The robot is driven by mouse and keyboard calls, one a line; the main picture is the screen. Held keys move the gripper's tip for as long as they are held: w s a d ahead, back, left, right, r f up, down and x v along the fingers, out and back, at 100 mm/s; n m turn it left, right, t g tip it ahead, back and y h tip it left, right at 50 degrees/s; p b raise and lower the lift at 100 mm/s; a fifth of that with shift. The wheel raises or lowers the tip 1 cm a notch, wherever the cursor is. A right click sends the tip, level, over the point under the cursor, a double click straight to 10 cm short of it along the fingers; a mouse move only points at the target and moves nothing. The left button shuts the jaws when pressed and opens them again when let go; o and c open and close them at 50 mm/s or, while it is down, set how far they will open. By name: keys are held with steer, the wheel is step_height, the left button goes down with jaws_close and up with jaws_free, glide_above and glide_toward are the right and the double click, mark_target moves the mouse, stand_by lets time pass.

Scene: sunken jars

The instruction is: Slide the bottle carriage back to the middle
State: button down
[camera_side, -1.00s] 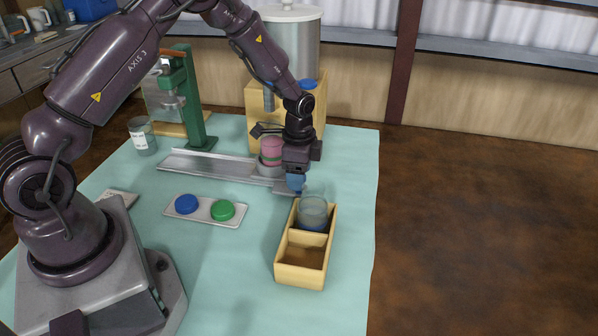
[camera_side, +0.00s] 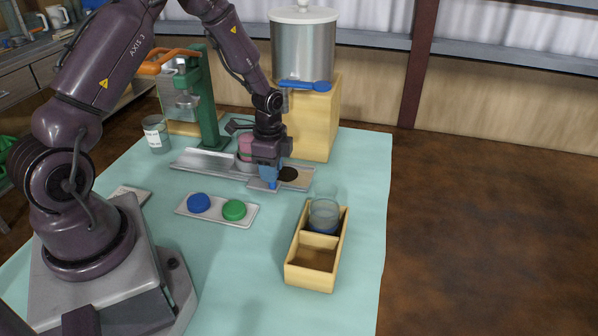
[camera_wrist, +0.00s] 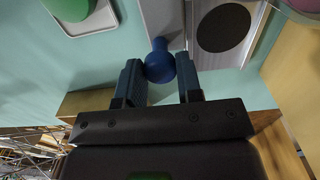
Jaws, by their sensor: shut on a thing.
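The bottle carriage sits on a grey metal rail (camera_side: 195,162). A jar with pink contents (camera_side: 246,145) stands on it, partly hidden behind my wrist in the side view. My gripper (camera_side: 268,182) points down at the front of the rail, right of the jar. In the wrist view my gripper (camera_wrist: 160,78) has its two fingers closed around a round blue knob (camera_wrist: 160,62). The carriage body is mostly hidden. A dark round disc (camera_side: 288,174) shows on the rail's right end, beside my gripper; it also shows in the wrist view (camera_wrist: 223,28).
A green press (camera_side: 207,110) with an orange handle stands behind the rail's left part. A steel hopper (camera_side: 303,45) on a wooden stand is behind its right end. In front are a tray with blue and green lids (camera_side: 217,210) and a wooden box (camera_side: 310,277) holding a glass jar (camera_side: 324,215).

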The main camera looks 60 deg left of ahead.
steer(key=shift+s+a, duration=0.95)
steer(key=shift+a, duration=0.05)
steer(key=c, duration=0.8)
jaws_free()
steer(key=shift+r, duration=0.1)
step_height(320, 180, up, 13)
steer(key=shift+f, duration=0.1)
